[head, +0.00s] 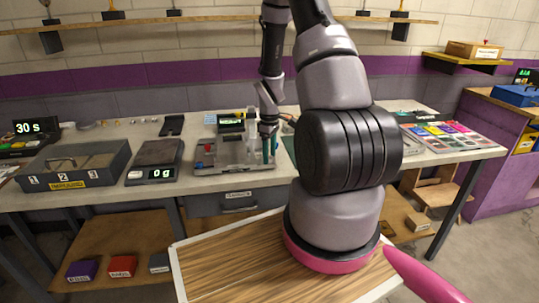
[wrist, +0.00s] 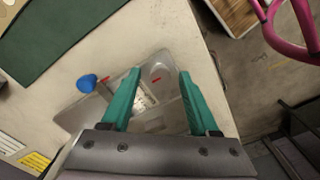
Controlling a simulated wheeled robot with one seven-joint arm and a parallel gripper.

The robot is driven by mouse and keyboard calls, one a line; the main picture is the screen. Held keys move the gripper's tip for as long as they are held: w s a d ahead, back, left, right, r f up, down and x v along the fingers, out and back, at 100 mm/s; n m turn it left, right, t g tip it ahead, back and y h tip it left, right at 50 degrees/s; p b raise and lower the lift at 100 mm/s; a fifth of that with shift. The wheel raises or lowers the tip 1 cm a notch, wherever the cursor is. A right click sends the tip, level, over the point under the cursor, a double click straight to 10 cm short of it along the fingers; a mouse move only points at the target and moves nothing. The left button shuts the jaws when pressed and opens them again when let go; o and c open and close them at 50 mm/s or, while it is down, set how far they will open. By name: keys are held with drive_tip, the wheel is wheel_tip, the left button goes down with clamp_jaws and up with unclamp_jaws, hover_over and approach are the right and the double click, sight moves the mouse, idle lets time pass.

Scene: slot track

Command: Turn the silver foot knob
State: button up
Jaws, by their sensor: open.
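A grey slot-track device (head: 235,168) stands on the workbench, with small red and blue parts at its left end and an upright silvery piece. My gripper (head: 268,150) is over its right end, fingers pointing down. In the wrist view my gripper (wrist: 160,74) is open, its teal fingers spread with nothing held between them. The device's grey base (wrist: 72,118) lies beneath. A pale rounded silvery part (wrist: 158,68), possibly the silver foot knob, shows between the fingertips; contact cannot be told. A blue knob (wrist: 87,83) sits left of the fingers.
A scale (head: 155,165) and a grey lidded box (head: 75,165) stand left on the bench. Coloured cards (head: 445,135) lie at the right. A dark green mat (wrist: 60,35) lies beside the device. The bench edge is close to the right finger.

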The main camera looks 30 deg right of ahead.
drive_tip(key=shift+f, duration=0.1)
clamp_jaws()
drive_tip(key=shift+m, duration=0.4)
drive_tip(key=m, duration=0.8)
drive_tip(key=shift+m, duration=0.3)
drive_tip(key=m, duration=0.4)
drive_tip(key=shift+m, duration=2.1)
